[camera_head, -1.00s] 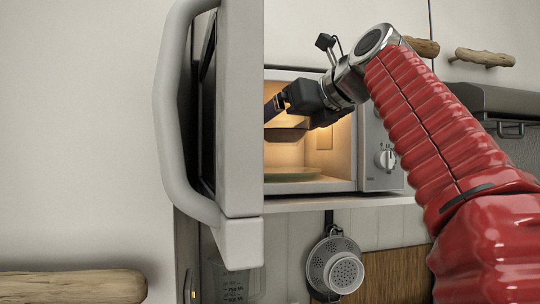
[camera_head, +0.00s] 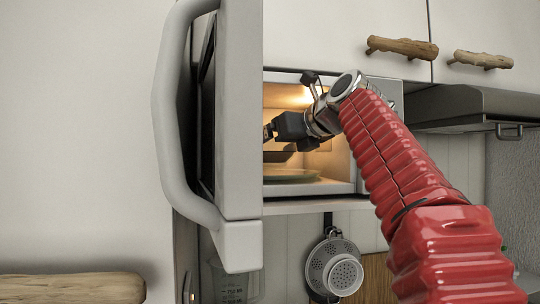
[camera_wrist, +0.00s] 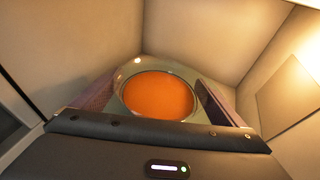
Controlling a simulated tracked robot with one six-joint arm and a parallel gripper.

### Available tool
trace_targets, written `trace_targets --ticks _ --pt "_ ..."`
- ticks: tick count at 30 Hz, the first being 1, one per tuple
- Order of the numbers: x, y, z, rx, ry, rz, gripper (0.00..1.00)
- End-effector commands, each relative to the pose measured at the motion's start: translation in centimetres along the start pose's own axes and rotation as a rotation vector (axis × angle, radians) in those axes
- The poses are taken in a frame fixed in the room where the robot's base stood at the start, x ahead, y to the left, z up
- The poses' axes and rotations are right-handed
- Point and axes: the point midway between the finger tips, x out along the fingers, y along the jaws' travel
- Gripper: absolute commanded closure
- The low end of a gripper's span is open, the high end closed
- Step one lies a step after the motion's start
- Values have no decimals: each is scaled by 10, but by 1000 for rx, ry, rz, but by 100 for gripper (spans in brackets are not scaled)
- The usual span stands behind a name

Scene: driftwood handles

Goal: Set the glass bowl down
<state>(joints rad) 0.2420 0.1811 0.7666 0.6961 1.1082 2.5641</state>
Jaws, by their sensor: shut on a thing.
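The glass bowl (camera_wrist: 150,63) shows in the wrist view, with orange contents (camera_wrist: 158,95) in it. My gripper (camera_wrist: 155,100) is shut on it, with one finger at its left side and one at its right. In the head view my gripper (camera_head: 268,131) reaches into the lit microwave (camera_head: 358,150). Its fingertips are mostly hidden behind the open door, and I cannot make out the bowl there. A round glass plate (camera_head: 292,175) lies on the microwave floor below my gripper. I cannot tell how far the bowl is above it.
The microwave door (camera_head: 240,120) stands open at the left of the opening, with a thick handle (camera_head: 172,130). The microwave's walls close in around the bowl in the wrist view. A colander (camera_head: 335,270) hangs below, and a range hood (camera_head: 475,110) is at the right.

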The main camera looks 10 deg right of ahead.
Motion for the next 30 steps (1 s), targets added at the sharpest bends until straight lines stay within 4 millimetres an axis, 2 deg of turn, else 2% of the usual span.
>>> trace_targets --ticks 3,6,18,19,21,30 --pt "13 -4 -6 2 -2 0 47" --pt "19 -6 -9 0 -4 -1 47" --pt "20 -6 -12 0 -4 -1 47" --pt "20 -7 -12 1 -2 -1 5" --pt "20 -7 -12 1 -2 -1 0" --pt "20 -7 -12 0 -2 -1 0"
